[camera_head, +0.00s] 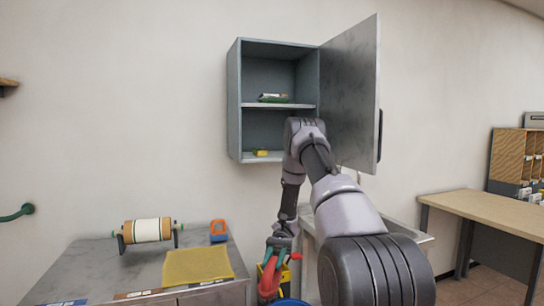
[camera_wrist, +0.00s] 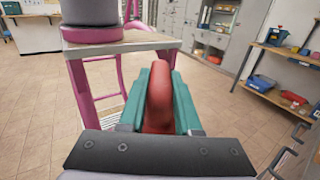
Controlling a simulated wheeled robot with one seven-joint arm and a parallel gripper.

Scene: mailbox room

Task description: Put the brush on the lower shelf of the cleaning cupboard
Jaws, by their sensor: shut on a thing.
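The cleaning cupboard (camera_head: 234,100) hangs on the wall, grey, with its door (camera_head: 350,95) swung open to the right. Its lower compartment (camera_head: 268,128) holds a small yellow thing (camera_head: 260,152) at the left; my arm covers its right part. My gripper (camera_head: 277,250) is low, below and in front of the cupboard. Its teal fingers (camera_wrist: 160,80) are shut on a red thing, seemingly the brush (camera_wrist: 158,103). The red brush also shows in the head view (camera_head: 270,276). I cannot make out its bristles.
A packet (camera_head: 273,98) lies in the upper compartment. The grey counter (camera_head: 85,270) holds a roller (camera_head: 147,230), a yellow cloth (camera_head: 197,265) and an orange-blue thing (camera_head: 218,231). A blue rim (camera_head: 291,302) shows below my gripper. A wooden table (camera_head: 490,210) stands right.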

